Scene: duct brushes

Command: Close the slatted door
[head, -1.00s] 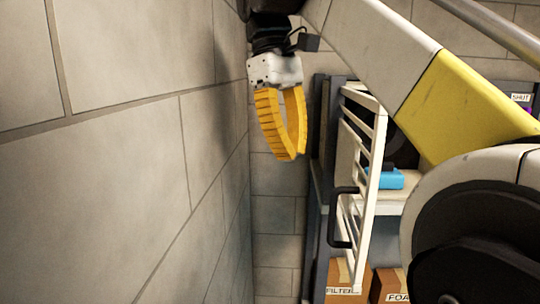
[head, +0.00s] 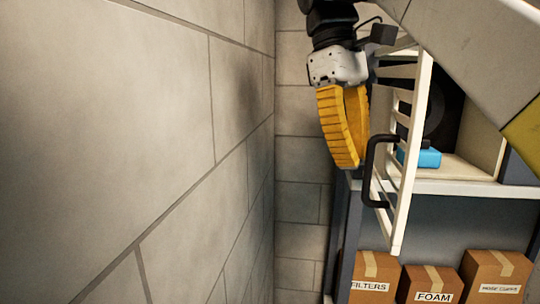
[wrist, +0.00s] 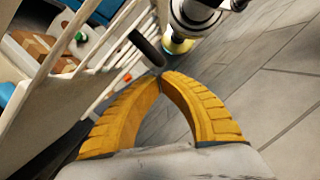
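The white slatted door (head: 407,170) stands open from the shelf unit, seen nearly edge-on. Its black bar handle (head: 370,170) is on the left side of the door. My gripper (head: 350,166) has yellow ribbed fingers and hangs just left of the door, beside the upper part of the handle. In the wrist view the door's slats (wrist: 100,50) fill the left side, and the handle (wrist: 147,50) is just beyond the fingertips (wrist: 160,76). The fingertips meet with nothing between them. I cannot tell whether a finger touches the handle or the door.
A block wall (head: 130,150) runs close along the left. The shelf (head: 470,186) behind the door bears a blue object (head: 425,157) and a dark round thing. Cardboard boxes (head: 433,284) stand below. The wrist view shows open floor (wrist: 270,80) at right.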

